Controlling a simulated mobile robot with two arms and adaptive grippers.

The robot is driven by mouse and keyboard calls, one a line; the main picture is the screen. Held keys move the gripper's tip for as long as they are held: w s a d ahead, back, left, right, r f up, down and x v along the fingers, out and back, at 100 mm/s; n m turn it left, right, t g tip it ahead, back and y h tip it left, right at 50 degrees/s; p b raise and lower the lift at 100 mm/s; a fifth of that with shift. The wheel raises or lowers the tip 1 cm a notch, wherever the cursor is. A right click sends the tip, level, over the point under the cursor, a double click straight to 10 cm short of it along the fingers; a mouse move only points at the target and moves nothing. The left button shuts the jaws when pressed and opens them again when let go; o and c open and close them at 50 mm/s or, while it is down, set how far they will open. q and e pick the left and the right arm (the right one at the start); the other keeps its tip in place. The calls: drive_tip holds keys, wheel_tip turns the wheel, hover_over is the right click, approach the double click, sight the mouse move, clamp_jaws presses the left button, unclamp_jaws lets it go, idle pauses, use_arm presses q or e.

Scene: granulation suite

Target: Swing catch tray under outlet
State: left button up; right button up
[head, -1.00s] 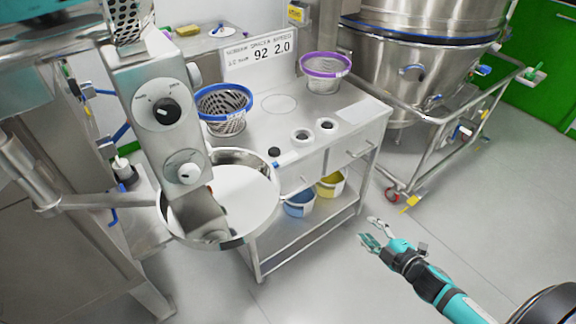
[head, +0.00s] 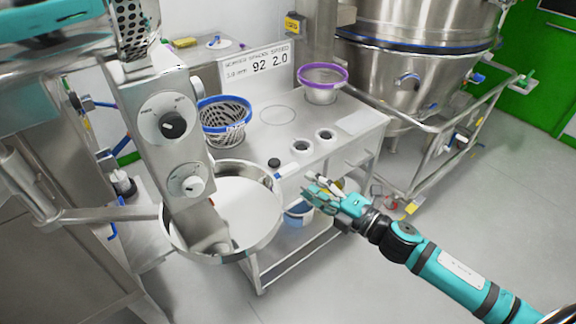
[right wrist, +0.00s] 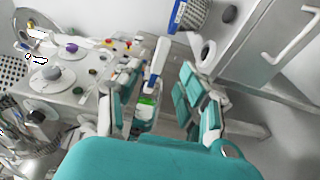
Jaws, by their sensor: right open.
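The round steel catch tray (head: 262,243) hangs on a swing arm (head: 90,215) at the left of the head view. It is empty, with a pale flat inside, and the control column partly covers its left side. A small blue tab (head: 278,176) shows at its far right rim. My right gripper (head: 313,188) is to the right of the tray, open, empty and apart from its rim. The right wrist view shows its spread teal fingers (right wrist: 152,103). The outlet is not clearly visible.
A control column (head: 172,125) with knobs stands before the tray. A steel bench (head: 350,150) behind carries a blue-rimmed basket (head: 222,120) and a purple-rimmed one (head: 322,82). A large steel vessel (head: 410,75) stands at the back right.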

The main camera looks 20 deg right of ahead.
sight(291, 173)
drive_tip(key=p+x, duration=0.1)
drive_tip(key=x, duration=0.7)
drive_tip(key=shift+w+p, duration=0.15)
drive_tip(key=shift+p, duration=0.25)
clamp_jaws()
